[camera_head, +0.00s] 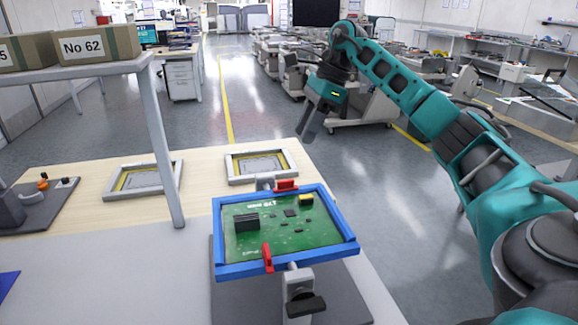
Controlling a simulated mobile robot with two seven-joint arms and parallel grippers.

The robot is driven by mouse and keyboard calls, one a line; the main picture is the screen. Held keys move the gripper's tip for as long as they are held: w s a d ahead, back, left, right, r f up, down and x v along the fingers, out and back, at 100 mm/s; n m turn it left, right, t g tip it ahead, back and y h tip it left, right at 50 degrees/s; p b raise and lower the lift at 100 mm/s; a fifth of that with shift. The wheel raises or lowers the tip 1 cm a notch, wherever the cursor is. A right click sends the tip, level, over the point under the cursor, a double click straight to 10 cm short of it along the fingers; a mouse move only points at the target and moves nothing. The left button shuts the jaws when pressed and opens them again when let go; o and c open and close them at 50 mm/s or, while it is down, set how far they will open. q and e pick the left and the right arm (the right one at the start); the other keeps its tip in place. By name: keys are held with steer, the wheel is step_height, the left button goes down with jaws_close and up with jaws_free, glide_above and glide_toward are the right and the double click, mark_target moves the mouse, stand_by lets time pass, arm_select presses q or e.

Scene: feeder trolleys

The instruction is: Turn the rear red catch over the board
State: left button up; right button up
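A green circuit board (310,232) lies in a blue frame (341,216) on a stand at the front of the table. The rear red catch (287,185) sits on the far rail and appears to lie along it, off the board. The front red catch (267,258) on the near rail points inward, its tip over the board's edge. My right gripper (307,128) hangs beyond and right of the frame, apart from the rear catch, fingers pointing down. It appears empty; the gap between its fingers is not clear. My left gripper is not in view.
Two grey trays with yellow inlays, one left (143,180) and one behind the frame (262,166), lie on the table. A shelf post (160,140) stands left, carrying cardboard boxes (98,45). A clamp with a black knob (303,303) stands before the frame.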

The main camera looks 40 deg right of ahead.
mark_target(286, 181)
steer(key=x, duration=0.8)
steer(key=b+x, duration=0.1)
steer(key=x, duration=0.3)
steer(key=shift+d+f, duration=0.2)
steer(key=shift+f, duration=0.05)
steer(key=shift+c, duration=0.5)
jaws_close()
